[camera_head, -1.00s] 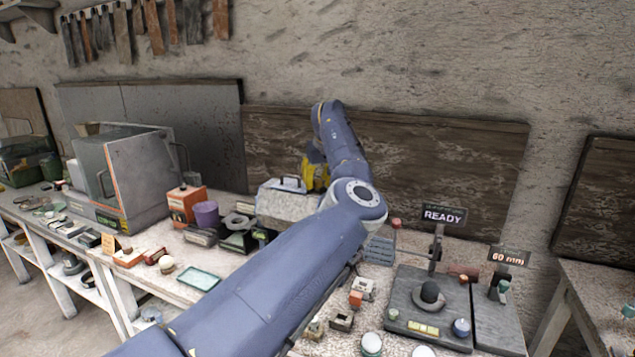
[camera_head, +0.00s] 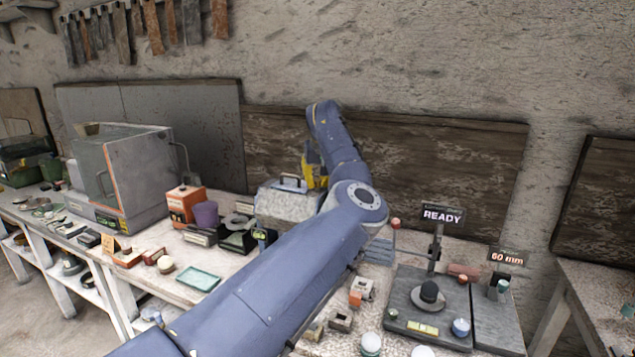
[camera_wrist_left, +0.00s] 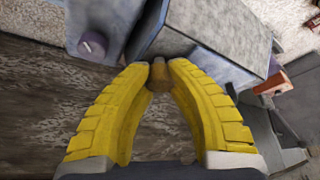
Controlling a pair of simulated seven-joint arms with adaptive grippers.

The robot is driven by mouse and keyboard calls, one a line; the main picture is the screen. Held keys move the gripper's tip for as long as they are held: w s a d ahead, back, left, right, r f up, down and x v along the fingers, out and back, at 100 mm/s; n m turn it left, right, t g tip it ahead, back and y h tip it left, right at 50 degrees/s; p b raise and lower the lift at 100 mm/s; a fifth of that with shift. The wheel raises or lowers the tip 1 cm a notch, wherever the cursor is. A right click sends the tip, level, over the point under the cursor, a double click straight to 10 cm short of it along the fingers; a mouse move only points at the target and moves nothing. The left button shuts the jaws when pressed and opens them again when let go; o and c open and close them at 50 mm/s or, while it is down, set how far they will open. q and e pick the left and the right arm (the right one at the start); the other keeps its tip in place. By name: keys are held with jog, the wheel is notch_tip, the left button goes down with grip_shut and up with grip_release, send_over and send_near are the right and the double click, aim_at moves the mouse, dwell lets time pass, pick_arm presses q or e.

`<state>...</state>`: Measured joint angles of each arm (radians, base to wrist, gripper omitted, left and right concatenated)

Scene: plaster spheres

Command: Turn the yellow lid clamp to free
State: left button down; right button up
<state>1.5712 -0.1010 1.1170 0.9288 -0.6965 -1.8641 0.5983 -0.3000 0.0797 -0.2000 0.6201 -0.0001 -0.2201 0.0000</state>
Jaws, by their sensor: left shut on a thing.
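My left gripper (camera_head: 314,170) with its yellow fingers is at the back right of a grey metal box (camera_head: 285,203) with a handle on its lid. In the left wrist view, the gripper's fingertips (camera_wrist_left: 159,72) are shut on a small brownish-yellow piece, which I take as the lid clamp (camera_wrist_left: 158,84), against the edge of the grey box (camera_wrist_left: 212,38). The fingers hide most of the clamp, so its turn angle cannot be told. In the head view the clamp is hidden behind the arm and box. My right gripper is not in view.
A dark stand with a READY sign (camera_head: 443,215) is at right. My left arm crosses above the crowded bench.

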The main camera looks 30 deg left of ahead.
pick_arm(q)
jog(key=m, duration=0.2)
jog(key=m+t+h, duration=0.1)
jog(key=m, duration=0.1)
jog(key=shift+a+m, duration=0.2)
jog(key=shift+m, duration=0.1)
jog(key=m+h, duration=0.2)
jog(key=m, duration=0.2)
jog(key=m+h, duration=0.1)
jog(key=m, duration=0.3)
jog(key=shift+h, duration=0.3)
jog(key=shift+d+m+h, duration=0.1)
jog(key=shift+m+h, duration=0.5)
jog(key=shift+m, duration=1)
jog(key=shift+d+m+g, duration=0.1)
jog(key=shift+m+g, duration=0.2)
jog(key=c, duration=1.2)
grip_release()
jog(key=shift+o, duration=0.5)
